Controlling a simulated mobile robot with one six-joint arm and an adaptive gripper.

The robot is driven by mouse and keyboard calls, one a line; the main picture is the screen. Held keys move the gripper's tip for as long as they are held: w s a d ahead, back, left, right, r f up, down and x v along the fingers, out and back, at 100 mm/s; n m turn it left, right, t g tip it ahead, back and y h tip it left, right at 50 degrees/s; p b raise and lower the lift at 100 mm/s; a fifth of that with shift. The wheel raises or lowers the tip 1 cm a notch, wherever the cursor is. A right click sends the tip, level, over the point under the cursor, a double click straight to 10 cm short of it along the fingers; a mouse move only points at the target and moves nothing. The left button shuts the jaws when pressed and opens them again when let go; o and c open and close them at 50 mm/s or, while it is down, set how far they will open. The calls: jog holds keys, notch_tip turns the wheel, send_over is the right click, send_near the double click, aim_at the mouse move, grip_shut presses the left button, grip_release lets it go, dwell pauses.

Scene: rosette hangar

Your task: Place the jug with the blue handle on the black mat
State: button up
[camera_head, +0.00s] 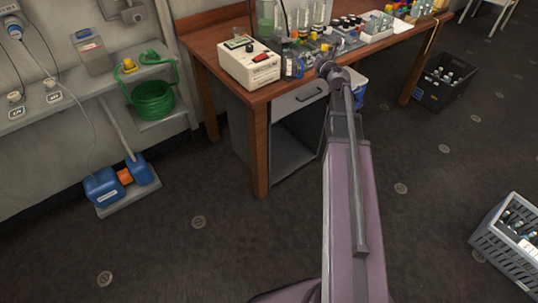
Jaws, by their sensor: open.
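My arm reaches from the bottom of the head view up to the front edge of the wooden desk (225,35). My gripper (322,64) is a small dark shape at the arm's far end, by the desk edge among small bottles. It is open, and I see nothing held in it, though its fingers are hard to make out. I cannot pick out a jug with a blue handle or a black mat. My arm hides part of the desk front and the floor.
A cream instrument box (249,64) stands at the desk's left end, with several bottles and racks to its right. A black crate (433,98) and a grey crate (508,262) stand on the floor at right. A blue pump (104,187) sits at left. Floor between is clear.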

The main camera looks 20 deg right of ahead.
jog(key=s+a+f+m+g, duration=0.5)
jog(key=s+a+m, duration=0.3)
jog(key=s+m, duration=0.1)
jog(key=s+a+f+m+g, duration=0.5)
jog(key=s+a+m, duration=0.4)
jog(key=m, duration=0.3)
jog(key=s+a+f+m+g, duration=0.6)
jog(key=s+a+m, duration=0.3)
jog(key=m, duration=0.2)
jog(key=shift+s+g, duration=0.3)
jog(key=shift+s, duration=0.1)
